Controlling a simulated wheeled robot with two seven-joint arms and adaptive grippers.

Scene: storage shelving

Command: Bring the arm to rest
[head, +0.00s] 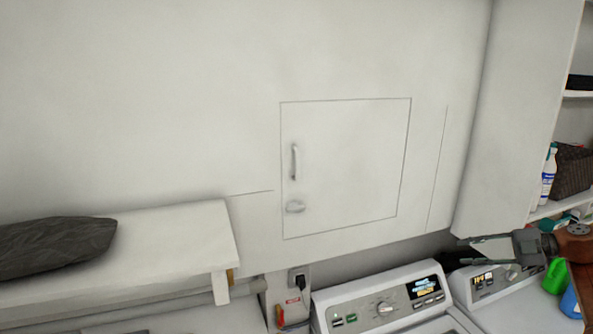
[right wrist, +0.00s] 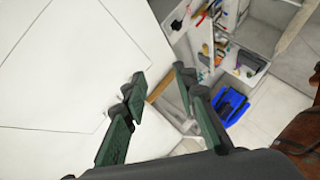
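My right gripper (head: 465,249) comes in from the right edge in the head view, its fingers pointing left. It hangs in front of the washers' control panels, below the wall cabinet. In the right wrist view my right gripper (right wrist: 162,76) has its two dark green fingers apart, with nothing between them. My left gripper is not in view.
A white shelf (head: 190,240) at left bears a dark grey crumpled item (head: 55,246). Two white machines with control panels (head: 385,306) stand below. Open shelves with bottles (head: 548,175) are at right. A blue basket (right wrist: 231,107) lies on the floor in the right wrist view.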

